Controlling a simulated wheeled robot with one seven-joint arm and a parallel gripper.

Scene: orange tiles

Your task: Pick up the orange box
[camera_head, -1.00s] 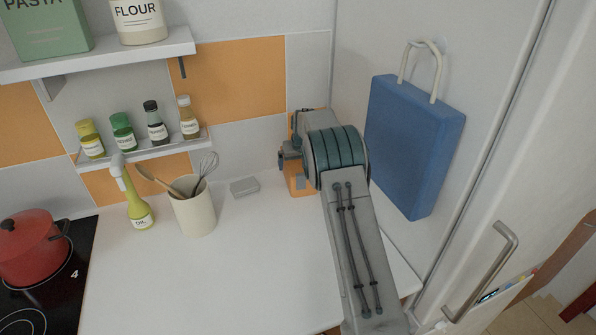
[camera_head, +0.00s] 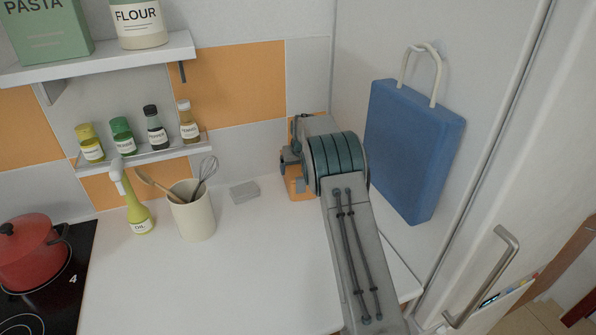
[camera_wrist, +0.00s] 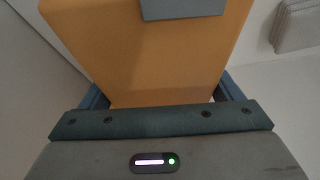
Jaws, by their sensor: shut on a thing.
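The orange box (camera_head: 299,187) stands at the back right of the white counter, near the corner, in the head view. My arm and gripper hide most of it there. In the wrist view the orange box (camera_wrist: 150,50) fills the upper middle, with a grey patch on its face. My gripper (camera_wrist: 160,95) is shut on the orange box, with a blue finger on either side of it. In the head view my gripper (camera_head: 290,160) is partly hidden behind my wrist. I cannot tell whether the box touches the counter.
A small grey block (camera_head: 244,191) lies left of the box. A utensil cup (camera_head: 194,212), an oil bottle (camera_head: 138,213) and a red pot (camera_head: 30,252) stand further left. A spice shelf (camera_head: 150,155) is above. The front middle counter is clear.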

